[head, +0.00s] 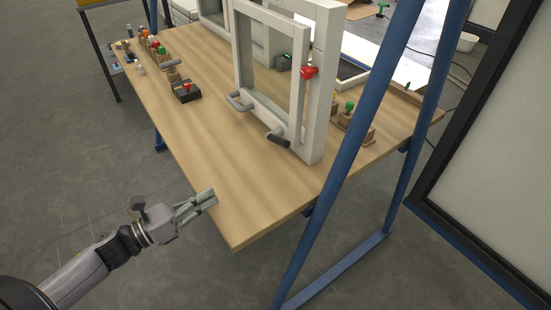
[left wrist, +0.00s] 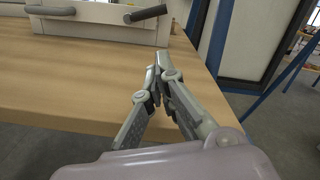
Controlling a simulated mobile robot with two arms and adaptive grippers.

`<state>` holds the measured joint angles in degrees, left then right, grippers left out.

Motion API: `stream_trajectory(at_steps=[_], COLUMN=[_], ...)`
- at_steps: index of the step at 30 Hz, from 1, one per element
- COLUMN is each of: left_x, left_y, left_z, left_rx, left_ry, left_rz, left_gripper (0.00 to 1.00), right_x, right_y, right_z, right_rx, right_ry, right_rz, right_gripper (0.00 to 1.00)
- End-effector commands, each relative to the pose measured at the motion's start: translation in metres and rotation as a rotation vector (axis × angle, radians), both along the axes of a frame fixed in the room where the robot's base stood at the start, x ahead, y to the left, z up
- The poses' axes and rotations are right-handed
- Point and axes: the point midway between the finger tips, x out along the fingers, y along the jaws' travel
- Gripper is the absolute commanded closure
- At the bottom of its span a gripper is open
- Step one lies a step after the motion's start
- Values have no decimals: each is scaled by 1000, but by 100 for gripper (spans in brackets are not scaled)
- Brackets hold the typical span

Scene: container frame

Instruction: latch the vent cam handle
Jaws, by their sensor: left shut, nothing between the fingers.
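A pale window-like vent frame (head: 315,120) stands upright on the wooden table. A lever with a dark grip (head: 278,138), which looks like the cam handle, sits at the lower right of its sash (head: 262,104). The lever also shows at the top of the left wrist view (left wrist: 148,13), lying sideways and tilted. A grey pull handle (head: 238,101) is to its left and shows in the left wrist view (left wrist: 50,11). My left gripper (head: 212,197) is shut and empty by the table's near edge, apart from the lever. My right gripper is not in view.
The wooden table (head: 200,120) is bare between my left gripper and the frame. A red knob (head: 309,72) is on the frame's right side. A blue post (head: 350,150) rises at the right. A small dark box with a red button (head: 186,92) stands left of the frame.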

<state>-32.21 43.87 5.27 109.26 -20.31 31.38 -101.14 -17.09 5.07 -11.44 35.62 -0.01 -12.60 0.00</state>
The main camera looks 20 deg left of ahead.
Motion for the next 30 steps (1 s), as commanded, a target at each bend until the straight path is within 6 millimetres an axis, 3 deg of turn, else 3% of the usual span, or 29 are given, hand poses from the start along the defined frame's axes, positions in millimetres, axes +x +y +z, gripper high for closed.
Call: stream_trajectory(at_steps=[8, 30], left_x=[26, 140], left_y=[-19, -105], left_z=[4, 9], left_rx=[-1, -2], left_ry=[-5, -3], left_rz=[-1, 0], left_gripper=[100, 100], right_x=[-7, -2], right_y=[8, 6], right_z=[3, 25], right_rx=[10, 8], right_ry=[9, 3], right_rz=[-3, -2], right_gripper=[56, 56])
